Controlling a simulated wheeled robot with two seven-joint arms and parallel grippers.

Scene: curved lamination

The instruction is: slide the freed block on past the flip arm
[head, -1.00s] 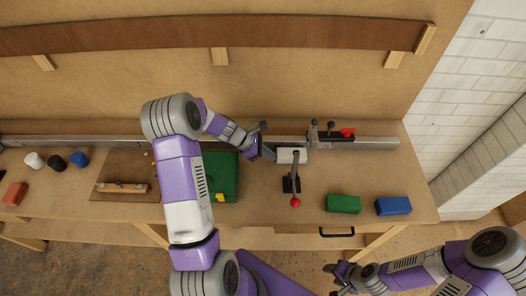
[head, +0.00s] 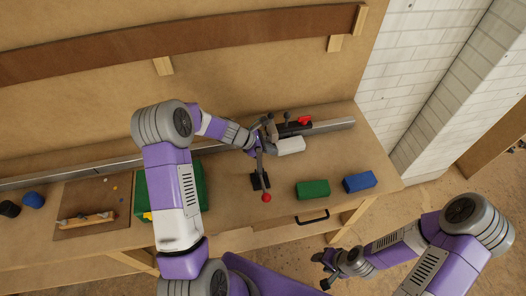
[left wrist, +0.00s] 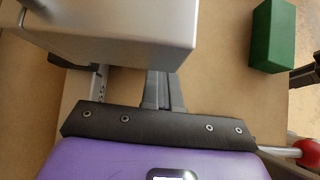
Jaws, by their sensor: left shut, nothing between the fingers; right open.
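The freed block (head: 290,146) is pale grey and lies at the front of the metal rail, just right of the flip arm. The flip arm (head: 259,166) rises from a black base and has a red knob (head: 266,198) at its near end. My left gripper (head: 263,140) is shut and empty, at the block's left end. In the left wrist view the block (left wrist: 120,35) looms large and the shut fingers (left wrist: 160,92) meet its edge; contact is hard to judge. The red knob (left wrist: 309,151) shows at right. My right gripper (head: 328,270) is open, off the bench's front.
A stop with a red lever (head: 304,121) sits on the rail (head: 334,125) behind the block. Green (head: 312,189) and blue (head: 359,182) blocks lie at the front right. A green case (head: 142,190) is left, partly behind my left arm. The bench between is bare.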

